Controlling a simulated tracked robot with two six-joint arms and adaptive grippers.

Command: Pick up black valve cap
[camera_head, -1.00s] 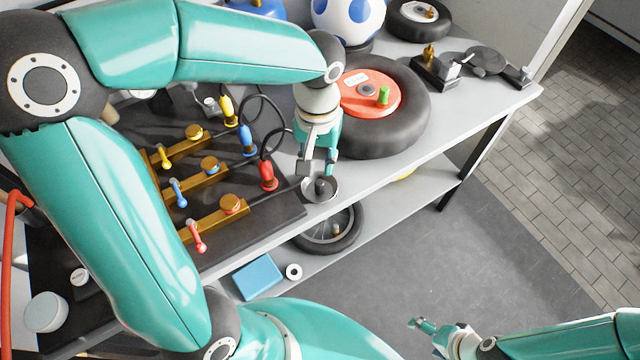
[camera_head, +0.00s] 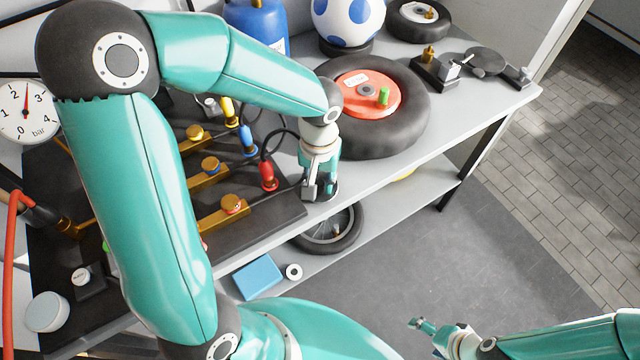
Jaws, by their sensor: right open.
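My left gripper (camera_head: 317,188) points down at the front edge of the bench, directly over a small round dish (camera_head: 331,194). The black valve cap stands in this dish in the earlier view; now the fingers and the arm hide most of that spot, and I cannot make out the cap apart from them. Whether the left fingers are closed on it cannot be told. My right gripper (camera_head: 422,325) is low at the bottom right, open and empty, away from the bench.
A black tyre with a red hub (camera_head: 372,95) and green cap lies right behind the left gripper. A lower shelf holds a wheel (camera_head: 335,232) and blue box (camera_head: 258,277).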

